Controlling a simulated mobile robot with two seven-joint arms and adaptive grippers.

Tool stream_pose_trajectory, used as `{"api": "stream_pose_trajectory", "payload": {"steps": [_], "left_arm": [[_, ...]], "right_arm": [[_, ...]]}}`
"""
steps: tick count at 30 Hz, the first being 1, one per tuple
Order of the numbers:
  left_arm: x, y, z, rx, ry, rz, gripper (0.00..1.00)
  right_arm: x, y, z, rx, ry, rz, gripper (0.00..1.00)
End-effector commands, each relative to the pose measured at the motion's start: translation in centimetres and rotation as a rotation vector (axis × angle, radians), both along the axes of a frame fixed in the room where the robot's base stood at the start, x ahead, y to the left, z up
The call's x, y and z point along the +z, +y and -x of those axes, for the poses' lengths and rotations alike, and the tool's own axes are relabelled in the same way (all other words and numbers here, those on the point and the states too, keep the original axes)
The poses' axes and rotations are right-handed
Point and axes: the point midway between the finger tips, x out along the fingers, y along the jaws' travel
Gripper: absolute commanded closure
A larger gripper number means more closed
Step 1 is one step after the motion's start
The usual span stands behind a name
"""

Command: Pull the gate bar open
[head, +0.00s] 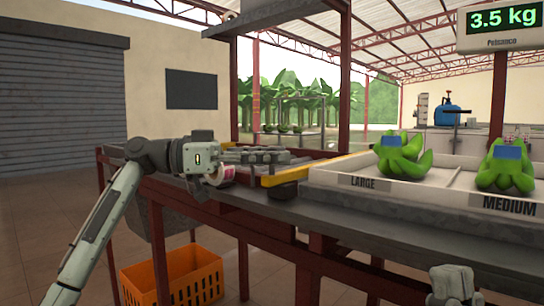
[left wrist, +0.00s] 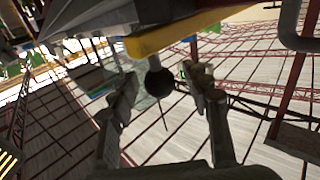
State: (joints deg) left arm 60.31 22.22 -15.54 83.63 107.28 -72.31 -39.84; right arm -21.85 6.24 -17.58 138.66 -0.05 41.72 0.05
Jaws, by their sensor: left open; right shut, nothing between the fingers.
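The gate bar is a yellow bar (head: 316,168) lying along the near side of the bench, with a dark round knob (head: 285,191) at its near end. In the left wrist view the yellow bar (left wrist: 172,37) is at the top and the dark knob (left wrist: 159,82) appears between the fingers. My left gripper (head: 282,155) is open at the bench, beside the bar's near end; I cannot tell whether it touches the knob. Part of my right gripper (head: 450,283) shows at the bottom right, shut and empty, with its fingers mostly hidden.
Trays labelled LARGE (head: 363,184) and MEDIUM (head: 508,204) hold green banana bunches (head: 402,154) on the right. An orange crate (head: 172,280) stands on the floor below the bench. A roll of tape (head: 222,175) is near my left wrist. A scale display (head: 502,20) hangs above.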

Motion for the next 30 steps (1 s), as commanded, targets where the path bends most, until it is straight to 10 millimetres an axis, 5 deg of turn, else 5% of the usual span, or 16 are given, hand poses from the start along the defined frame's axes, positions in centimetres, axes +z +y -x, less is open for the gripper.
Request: {"api": "stream_pose_trajectory", "payload": {"steps": [5, 17, 30], "left_arm": [[0.01, 0.00, -0.02, 0.000, 0.000, 0.000, 0.52], [0.01, 0.03, -0.02, 0.001, 0.000, 0.000, 1.00], [0.33, 0.05, -0.04, 0.001, 0.003, -0.002, 1.00]], "right_arm": [[0.00, 0.00, 0.00, 0.000, -0.001, 0.000, 1.00], [-0.02, 0.01, -0.06, 0.000, 0.002, 0.001, 1.00], [0.13, 0.12, -0.39, 0.000, 0.018, 0.005, 1.00]]}}
